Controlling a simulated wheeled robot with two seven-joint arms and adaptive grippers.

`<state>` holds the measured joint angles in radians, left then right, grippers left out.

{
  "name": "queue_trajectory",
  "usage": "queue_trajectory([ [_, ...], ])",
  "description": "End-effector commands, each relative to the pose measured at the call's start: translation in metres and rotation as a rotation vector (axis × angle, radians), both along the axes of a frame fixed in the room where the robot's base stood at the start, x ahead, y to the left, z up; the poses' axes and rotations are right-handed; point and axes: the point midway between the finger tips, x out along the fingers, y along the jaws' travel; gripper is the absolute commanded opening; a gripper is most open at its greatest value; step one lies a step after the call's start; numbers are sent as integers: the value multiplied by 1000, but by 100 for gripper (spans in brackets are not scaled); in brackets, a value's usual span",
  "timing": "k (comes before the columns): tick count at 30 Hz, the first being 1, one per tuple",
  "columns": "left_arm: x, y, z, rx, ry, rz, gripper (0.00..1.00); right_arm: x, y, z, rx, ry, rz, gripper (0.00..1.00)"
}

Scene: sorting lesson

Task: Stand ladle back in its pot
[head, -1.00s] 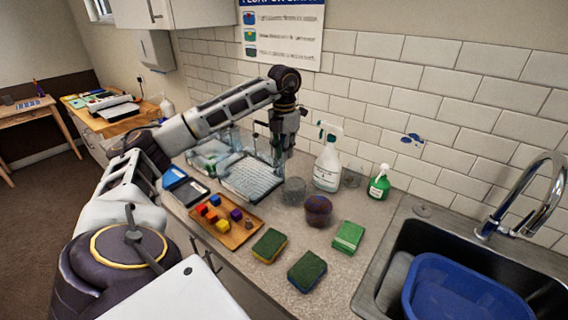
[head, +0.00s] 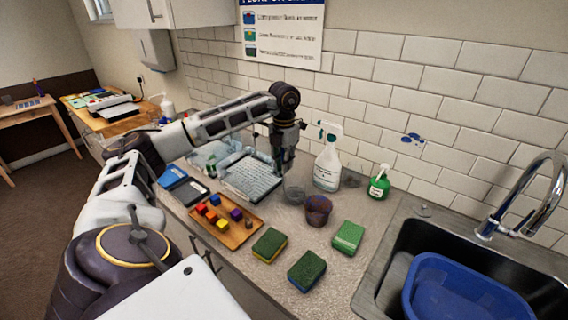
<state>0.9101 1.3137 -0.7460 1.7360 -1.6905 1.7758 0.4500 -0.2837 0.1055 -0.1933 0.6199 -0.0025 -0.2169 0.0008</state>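My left gripper (head: 281,166) points down over the counter, above the right end of a clear rack or tray (head: 250,178). Its fingers are dark and small here, so I cannot tell whether they are open or shut. A grey see-through round container (head: 294,194) stands just below and right of the gripper. A purple-brown pot-like cup (head: 318,209) stands right of that. I cannot make out a ladle clearly, nor tell which container is its pot. My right gripper is not in view.
A spray bottle (head: 327,163) and a green soap bottle (head: 379,183) stand near the tiled wall. Several sponges (head: 306,270) lie in front. A wooden tray (head: 236,238) holds coloured blocks. A blue basin (head: 425,275) sits in the sink at right.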

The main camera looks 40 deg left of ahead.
Motion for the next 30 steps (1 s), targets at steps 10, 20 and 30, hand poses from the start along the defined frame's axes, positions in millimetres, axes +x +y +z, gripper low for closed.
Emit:
queue_trajectory([
  [10, 0, 0, 1, 0, 0, 0, 33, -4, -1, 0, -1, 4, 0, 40],
  [20, 1, 0, 9, -1, -3, 0, 33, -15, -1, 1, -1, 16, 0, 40],
  [30, 2, 0, 51, -2, -4, -1, 33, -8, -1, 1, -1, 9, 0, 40],
])
